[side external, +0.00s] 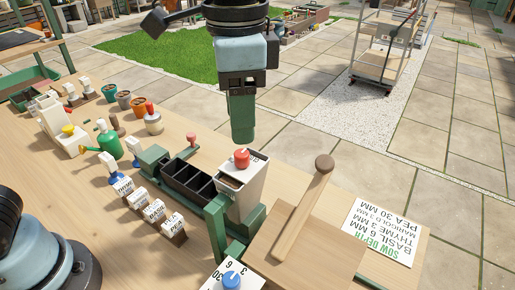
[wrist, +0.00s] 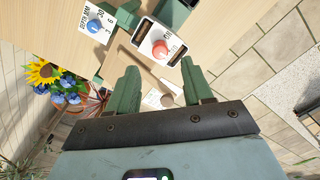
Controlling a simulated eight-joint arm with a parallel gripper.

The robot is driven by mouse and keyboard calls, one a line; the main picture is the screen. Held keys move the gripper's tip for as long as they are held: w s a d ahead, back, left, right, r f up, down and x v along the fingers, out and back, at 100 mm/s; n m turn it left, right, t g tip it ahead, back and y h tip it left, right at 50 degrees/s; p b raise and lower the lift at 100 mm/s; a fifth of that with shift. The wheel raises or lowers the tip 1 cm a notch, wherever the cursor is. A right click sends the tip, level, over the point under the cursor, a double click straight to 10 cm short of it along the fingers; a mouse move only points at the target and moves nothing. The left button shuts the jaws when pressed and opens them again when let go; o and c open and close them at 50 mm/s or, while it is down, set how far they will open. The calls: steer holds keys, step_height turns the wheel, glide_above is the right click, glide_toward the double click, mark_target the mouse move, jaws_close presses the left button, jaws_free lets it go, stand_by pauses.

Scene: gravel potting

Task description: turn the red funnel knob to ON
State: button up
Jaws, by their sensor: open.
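The red knob (side external: 242,158) sits on the top face of the white funnel box (side external: 245,190), which stands in a green frame. The knob also shows in the wrist view (wrist: 160,50), on the white plate with small lettering around it. The lettering and the knob's pointing direction are too small to read surely. My gripper (side external: 242,137) points down just above the knob, apart from it as far as I can see. In the wrist view my gripper (wrist: 160,68) is open, its two green fingers apart with the knob ahead of the gap, and nothing held.
A blue knob (side external: 231,279) on a numbered depth plate stands in front. A wooden mallet-like tool (side external: 305,205) lies on a board right of the funnel. A black compartment tray (side external: 187,184) and labelled seed blocks (side external: 155,211) are left. A depth sign (side external: 382,230) lies right.

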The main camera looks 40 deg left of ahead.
mark_target(242, 153)
steer(key=shift+f, duration=3.1)
jaws_close()
